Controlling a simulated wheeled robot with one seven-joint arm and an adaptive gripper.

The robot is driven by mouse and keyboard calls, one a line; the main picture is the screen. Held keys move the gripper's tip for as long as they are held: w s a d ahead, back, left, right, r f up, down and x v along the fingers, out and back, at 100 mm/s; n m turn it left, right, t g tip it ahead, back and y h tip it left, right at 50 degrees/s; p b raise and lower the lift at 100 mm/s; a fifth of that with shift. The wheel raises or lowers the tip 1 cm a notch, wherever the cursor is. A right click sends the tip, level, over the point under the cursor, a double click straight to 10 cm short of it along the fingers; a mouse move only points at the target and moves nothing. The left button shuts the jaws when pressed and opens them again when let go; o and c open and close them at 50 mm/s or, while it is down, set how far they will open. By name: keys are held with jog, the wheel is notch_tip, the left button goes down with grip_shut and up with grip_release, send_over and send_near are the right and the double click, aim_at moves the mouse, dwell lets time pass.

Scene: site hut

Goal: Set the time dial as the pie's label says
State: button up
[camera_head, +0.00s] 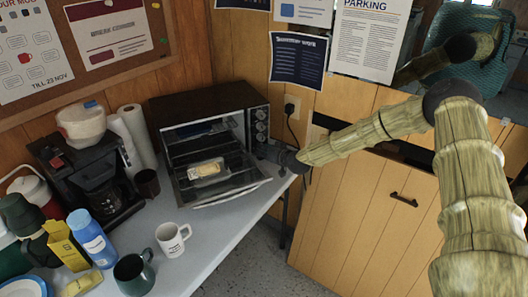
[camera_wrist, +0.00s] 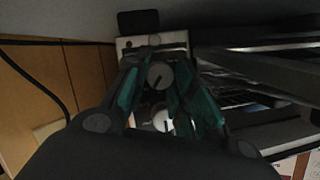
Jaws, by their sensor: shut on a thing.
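The oven (camera_head: 207,105) is a dark toaster oven at the back of the table, with a column of round knobs on its right panel (camera_head: 260,118). Its door (camera_head: 225,187) is folded down. The pie (camera_head: 207,169), a small pale pack with a label, lies at the oven's open front; the label is too small to read. My gripper (camera_head: 270,152) is at the panel's lower part and hides the dial there. In the wrist view my gripper (camera_wrist: 159,72) has its teal fingers on both sides of a round dial (camera_wrist: 160,77). Another knob (camera_wrist: 162,121) is beside it. Dial markings are unreadable.
A coffee maker (camera_head: 90,175), a white mug (camera_head: 172,239), a dark green mug (camera_head: 134,272) and a blue bottle (camera_head: 92,238) stand on the table (camera_head: 210,238). A black cord (camera_head: 293,130) hangs from the wall socket beside the oven.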

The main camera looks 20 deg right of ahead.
jog(key=shift+d, duration=0.15)
jog(key=o, duration=0.7)
jog(key=shift+o, duration=0.2)
jog(key=shift+s, duration=0.1)
jog(key=v, duration=1.1)
jog(key=shift+s+d+r, duration=0.15)
jog(key=shift+s+d, duration=0.05)
jog(key=shift+s, duration=0.15)
